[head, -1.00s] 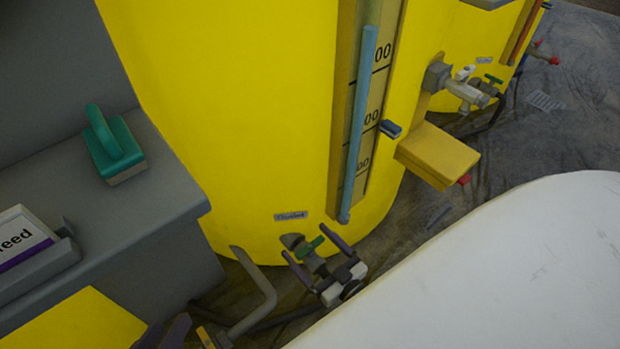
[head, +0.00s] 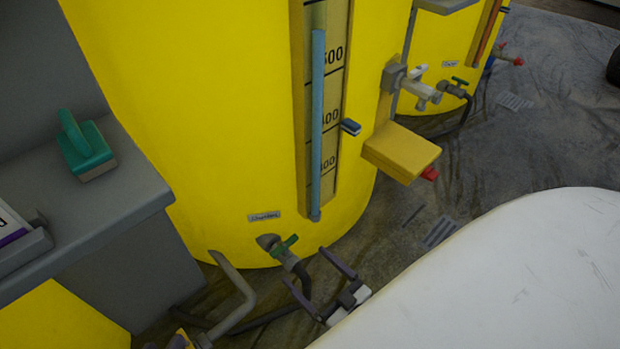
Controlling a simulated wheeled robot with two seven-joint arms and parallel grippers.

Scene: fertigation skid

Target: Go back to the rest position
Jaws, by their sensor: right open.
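My right gripper (head: 305,266) is open and empty at the bottom middle of the head view, its two dark fingers apart. Its fingertips point up and left towards a valve with a green handle (head: 286,245) low on the large yellow tank (head: 200,130). A dark hose from the valve shows between the fingers; I cannot tell whether they touch it.
A grey bench (head: 110,210) at left bears a green-handled block (head: 86,147). A bent grey pipe (head: 240,297) stands left of my right gripper. A yellow box (head: 402,151) juts out at right of the tank. The floor (head: 560,110) at upper right is mostly clear.

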